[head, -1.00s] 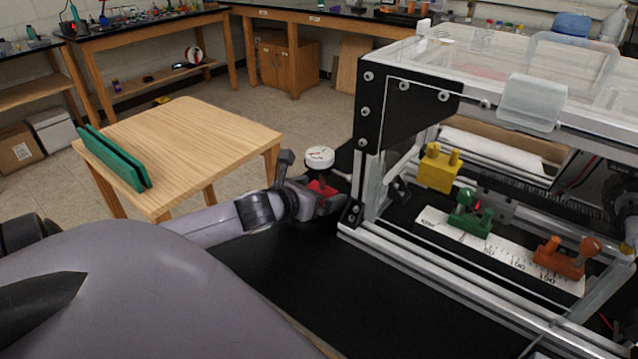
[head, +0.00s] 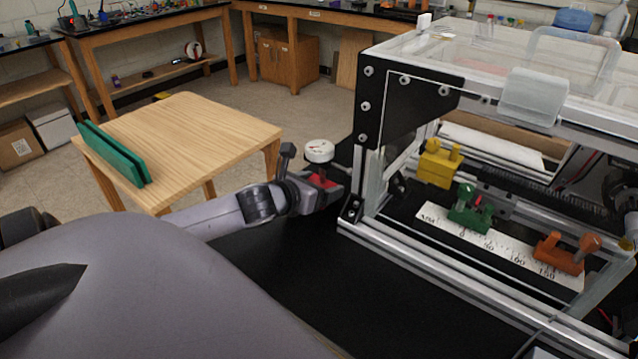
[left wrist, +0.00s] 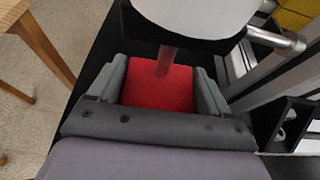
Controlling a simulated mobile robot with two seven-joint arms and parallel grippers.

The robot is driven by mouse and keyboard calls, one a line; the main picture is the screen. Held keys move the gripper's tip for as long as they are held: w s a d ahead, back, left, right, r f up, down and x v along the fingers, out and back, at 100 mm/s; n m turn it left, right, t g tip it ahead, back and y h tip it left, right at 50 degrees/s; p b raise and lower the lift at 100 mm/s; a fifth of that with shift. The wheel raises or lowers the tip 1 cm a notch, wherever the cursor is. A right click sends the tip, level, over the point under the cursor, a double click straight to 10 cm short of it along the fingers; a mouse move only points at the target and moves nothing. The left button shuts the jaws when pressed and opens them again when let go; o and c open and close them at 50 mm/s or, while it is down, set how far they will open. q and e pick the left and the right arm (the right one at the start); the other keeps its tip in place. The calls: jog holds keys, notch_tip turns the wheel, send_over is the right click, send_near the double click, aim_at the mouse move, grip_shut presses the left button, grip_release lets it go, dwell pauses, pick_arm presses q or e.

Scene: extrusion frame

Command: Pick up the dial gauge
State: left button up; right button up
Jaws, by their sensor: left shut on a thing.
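The dial gauge (head: 319,151) has a round white head on a thin red stem and a red base block. It stands upright beside the left end of the metal frame in the head view. My left gripper (head: 325,184) is shut on its red base. In the left wrist view the red base (left wrist: 158,88) sits between the two grey fingers of my left gripper (left wrist: 160,92), and the white head (left wrist: 185,12) fills the top. I cannot tell whether the base touches the black table. My right gripper does not show.
The extrusion frame (head: 440,258) stands close to the right of the gauge. Inside it are yellow (head: 438,166), green (head: 470,210) and orange (head: 560,256) blocks near a white scale. A wooden table (head: 205,135) with a green holder (head: 112,155) stands left. The black tabletop (head: 290,265) is clear in front.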

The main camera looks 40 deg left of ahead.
pick_arm(q)
notch_tip(320, 180, up, 28)
jog(key=shift+f, duration=0.15)
dwell(0.8)
